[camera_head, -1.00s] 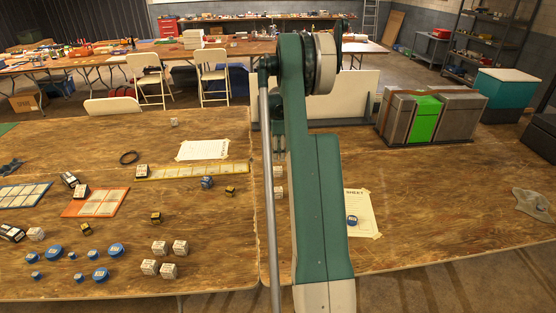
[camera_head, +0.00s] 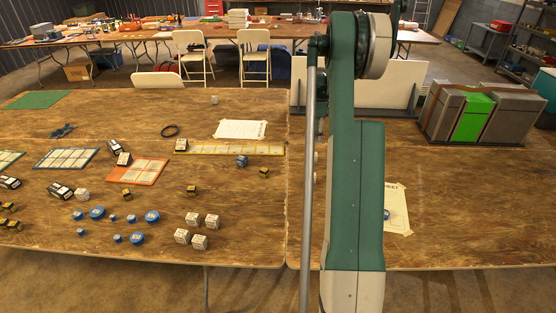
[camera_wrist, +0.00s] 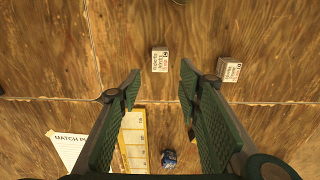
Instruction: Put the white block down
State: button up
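My gripper (camera_wrist: 160,88) is open in the wrist view, with its two green fingers apart and nothing between them. A white block (camera_wrist: 160,60) with printed text lies on the wood just beyond the fingertips, in line with the gap. A second white block (camera_wrist: 229,69) lies to its right. In the head view my arm hides the gripper. Two white blocks show partly at the arm's left edge, one farther (camera_head: 316,157) and one nearer (camera_head: 316,176). Several other white blocks (camera_head: 192,218) stand on the left table.
In the wrist view a yellow strip (camera_wrist: 133,140), a blue piece (camera_wrist: 169,159) and a paper sheet (camera_wrist: 75,150) lie near the lower edge. In the head view, grey and green bins (camera_head: 480,112) stand at the back right. The right table's front (camera_head: 460,225) is clear.

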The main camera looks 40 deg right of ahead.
jog(key=a+r+m+t, duration=0.1)
jog(key=a+r, duration=0.6)
jog(key=a, duration=0.6)
jog(key=a+r+m+t+h, duration=0.1)
jog(key=a+r+m, duration=0.1)
jog(key=a+r, duration=0.8)
jog(key=a+r+m+t, duration=0.1)
jog(key=a+r, duration=0.4)
jog(key=a, duration=1)
jog(key=s+a+r+m+t, duration=0.1)
jog(key=s+a+r, duration=0.1)
jog(key=s+a, duration=0.6)
jog(key=s+a+r+m+t, duration=0.1)
jog(key=s+a, duration=0.3)
jog(key=a, duration=0.7)
jog(key=s+a+f+m+t+y, duration=0.1)
jog(key=s+a+f, duration=0.4)
jog(key=s+a, duration=0.8)
jog(key=shift+s+m+t, duration=0.55)
jog(key=shift+m+t, duration=0.05)
jog(key=shift+m, duration=0.4)
jog(key=shift+f, duration=0.2)
